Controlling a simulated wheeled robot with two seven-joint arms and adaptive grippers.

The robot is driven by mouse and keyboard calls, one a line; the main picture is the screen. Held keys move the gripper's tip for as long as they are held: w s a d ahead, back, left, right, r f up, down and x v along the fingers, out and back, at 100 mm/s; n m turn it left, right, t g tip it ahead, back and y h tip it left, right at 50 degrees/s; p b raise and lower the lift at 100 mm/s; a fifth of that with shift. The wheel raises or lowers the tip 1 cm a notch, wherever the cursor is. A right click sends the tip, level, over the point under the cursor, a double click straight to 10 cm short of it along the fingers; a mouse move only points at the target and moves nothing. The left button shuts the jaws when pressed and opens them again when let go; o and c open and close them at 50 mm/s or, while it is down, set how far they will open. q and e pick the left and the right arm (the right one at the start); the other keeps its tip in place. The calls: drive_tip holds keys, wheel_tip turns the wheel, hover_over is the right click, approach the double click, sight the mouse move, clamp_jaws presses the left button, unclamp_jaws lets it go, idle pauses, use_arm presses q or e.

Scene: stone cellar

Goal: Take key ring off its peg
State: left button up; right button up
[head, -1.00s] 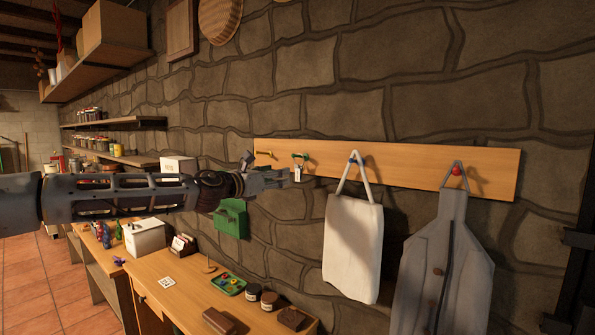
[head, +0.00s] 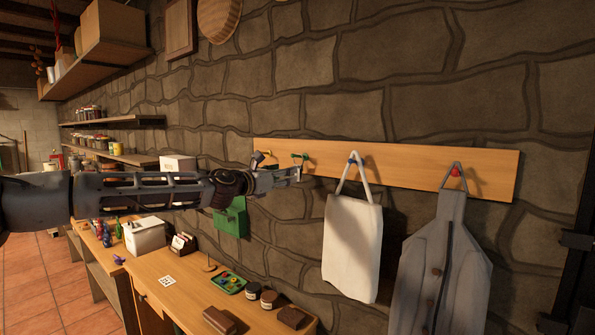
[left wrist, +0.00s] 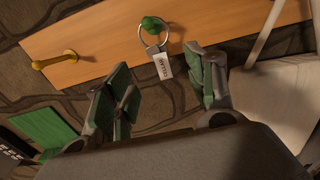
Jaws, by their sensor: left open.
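The key ring (left wrist: 163,45) hangs on the green peg (left wrist: 151,25) of the wooden peg board (left wrist: 110,38). It is a thin metal ring with a white tag (left wrist: 163,66) with dark lettering hanging from it. My left gripper (left wrist: 165,88) is open, its green-padded fingers apart, with the tag between them and a little beyond the tips in the picture; no contact shows. In the head view my left gripper (head: 293,174) is just below the green peg (head: 300,156) and covers most of the key ring. My right gripper is in neither view.
A yellow peg (head: 262,155) is left of the green one. A white bag (head: 352,245) hangs from a blue peg close on the right, and a grey apron (head: 445,260) from a red peg.

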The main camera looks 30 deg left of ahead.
use_arm(q)
drive_tip(key=shift+w+d+p, duration=0.15)
drive_tip(key=shift+w+p, duration=0.05)
drive_tip(key=shift+w, duration=1.85)
drive_tip(key=shift+w+d+p, duration=0.15)
drive_tip(key=shift+w+p, duration=0.05)
drive_tip(key=shift+w, duration=1.8)
drive_tip(key=shift+w, duration=0.1)
drive_tip(key=shift+c, duration=0.3)
drive_tip(key=c, duration=1)
drive_tip(key=o, duration=0.3)
drive_tip(key=shift+c, duration=1.1)
